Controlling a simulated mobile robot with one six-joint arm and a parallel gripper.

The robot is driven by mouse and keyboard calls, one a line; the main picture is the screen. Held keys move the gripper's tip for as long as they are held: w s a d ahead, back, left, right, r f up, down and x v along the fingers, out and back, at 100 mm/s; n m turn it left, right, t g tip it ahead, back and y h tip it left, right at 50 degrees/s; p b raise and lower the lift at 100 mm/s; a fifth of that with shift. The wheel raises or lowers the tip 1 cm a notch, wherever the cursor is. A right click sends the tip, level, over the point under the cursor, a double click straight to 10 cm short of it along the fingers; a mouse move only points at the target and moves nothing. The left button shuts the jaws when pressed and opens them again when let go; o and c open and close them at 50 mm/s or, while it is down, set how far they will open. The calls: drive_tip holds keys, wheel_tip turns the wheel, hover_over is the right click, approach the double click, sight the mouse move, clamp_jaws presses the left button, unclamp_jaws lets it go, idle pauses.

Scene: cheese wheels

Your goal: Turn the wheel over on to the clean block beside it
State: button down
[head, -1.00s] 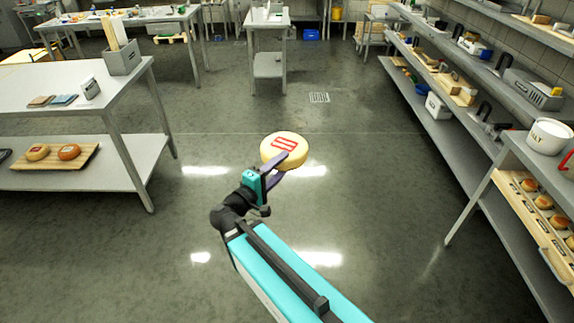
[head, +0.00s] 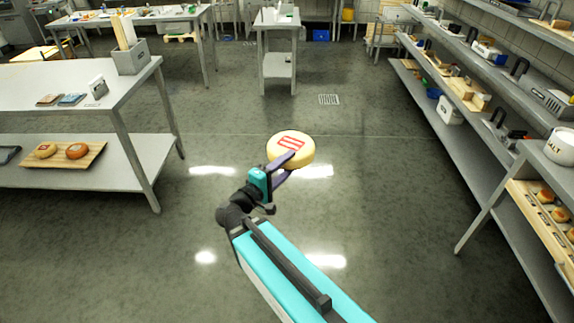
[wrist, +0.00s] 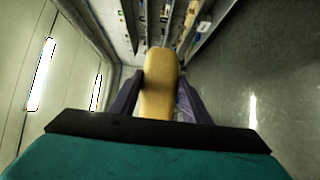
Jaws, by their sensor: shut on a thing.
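A pale yellow cheese wheel (head: 290,151) with red stripes on its upper face is held out in front of me in the head view, above the open floor. My gripper (head: 286,168) is shut on it, with a purple finger on either side of it. In the wrist view the wheel (wrist: 160,85) shows edge-on between the two fingers of my gripper (wrist: 160,98). In the head view the wheel lies roughly flat with the striped face up. I cannot pick out the clean block for sure.
A metal table (head: 105,95) stands at the left; its lower shelf has a wooden board (head: 70,168) with two small cheeses. Long metal shelving (head: 450,120) with boards and tools runs along the right. A narrow table (head: 277,45) stands far ahead. The floor between is clear.

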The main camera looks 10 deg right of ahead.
drive_tip(key=shift+d, duration=0.1)
drive_tip(key=shift+w+d+f+h+b, duration=0.1)
drive_tip(key=shift+d+h+b, duration=0.2)
drive_tip(key=shift+d+b, duration=0.45)
drive_tip(key=s+d+f+m+g+h+b, duration=0.25)
drive_tip(key=s+d+g+b, duration=0.2)
drive_tip(key=d+b, duration=0.95)
drive_tip(key=s+d+f+m+g+h+b, duration=0.1)
drive_tip(key=s+d+m+g+b, duration=0.35)
drive_tip(key=d+b, duration=0.95)
drive_tip(key=s+d+f+m+g+b, duration=0.1)
drive_tip(key=s+d+g+b, duration=0.2)
drive_tip(key=s+d+b, duration=0.4)
drive_tip(key=s+d+f+m+g+b, duration=0.1)
drive_tip(key=s+d+m+g+b, duration=0.1)
drive_tip(key=s+d+b, duration=0.5)
drive_tip(key=s+d+f+m+g+y+b, duration=0.1)
drive_tip(key=s+d+g+b, duration=0.3)
drive_tip(key=s, duration=1.2)
drive_tip(key=shift+d+f+m+b, duration=0.35)
drive_tip(key=shift+d+m+b, duration=0.15)
drive_tip(key=shift+d+b, duration=1.15)
